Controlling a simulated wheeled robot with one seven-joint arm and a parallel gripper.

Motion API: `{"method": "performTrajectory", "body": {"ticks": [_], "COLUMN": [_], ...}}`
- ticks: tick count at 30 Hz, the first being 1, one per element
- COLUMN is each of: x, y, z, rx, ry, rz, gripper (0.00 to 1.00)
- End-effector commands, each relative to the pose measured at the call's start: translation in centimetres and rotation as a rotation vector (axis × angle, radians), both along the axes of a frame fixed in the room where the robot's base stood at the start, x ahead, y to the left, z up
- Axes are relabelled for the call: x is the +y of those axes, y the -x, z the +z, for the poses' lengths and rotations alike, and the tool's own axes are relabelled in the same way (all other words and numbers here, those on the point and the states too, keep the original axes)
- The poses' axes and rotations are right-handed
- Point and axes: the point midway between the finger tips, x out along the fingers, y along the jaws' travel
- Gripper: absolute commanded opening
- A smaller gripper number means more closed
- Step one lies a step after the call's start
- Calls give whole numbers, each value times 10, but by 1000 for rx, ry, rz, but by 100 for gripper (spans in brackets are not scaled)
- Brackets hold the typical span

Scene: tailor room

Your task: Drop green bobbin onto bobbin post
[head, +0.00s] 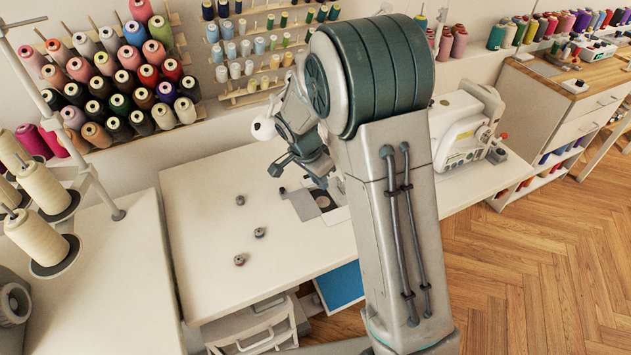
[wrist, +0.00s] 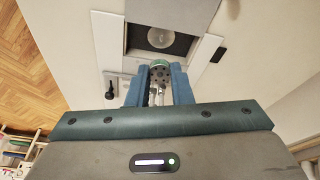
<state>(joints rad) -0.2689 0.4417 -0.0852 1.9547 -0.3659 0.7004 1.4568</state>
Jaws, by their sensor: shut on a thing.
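In the wrist view my gripper (wrist: 160,72) is shut on a small metal bobbin with holes in its face and a green rim, the green bobbin (wrist: 160,67). Ahead of the fingertips is a dark square recess (wrist: 183,45) with a pale round part (wrist: 161,38) inside. The bobbin looks apart from that part, though the height between them is hard to judge. In the head view the recess (head: 325,203) shows beside my arm. My arm hides the fingertips and held bobbin there. I cannot clearly make out the bobbin post.
Several loose bobbins, one nearer the front (head: 239,260), lie on the white table (head: 205,225) left of the recess. A white sewing machine (head: 465,125) stands right of my arm. Thread cones (head: 45,190) stand at left. The table's left part is mostly clear.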

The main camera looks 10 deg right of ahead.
Motion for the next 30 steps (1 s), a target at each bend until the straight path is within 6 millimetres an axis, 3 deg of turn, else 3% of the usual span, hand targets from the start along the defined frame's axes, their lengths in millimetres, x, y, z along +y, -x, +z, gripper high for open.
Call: {"method": "performTrajectory", "body": {"ticks": [9,17,30], "x": [-5,-6,-6], "y": [-6,-7,-6], "z": [-2,-8,-37], "rx": [-6,-6,-5], "ry": [14,15,15], "rz": [-191,-200,-200], "gripper": [0,0,0]}}
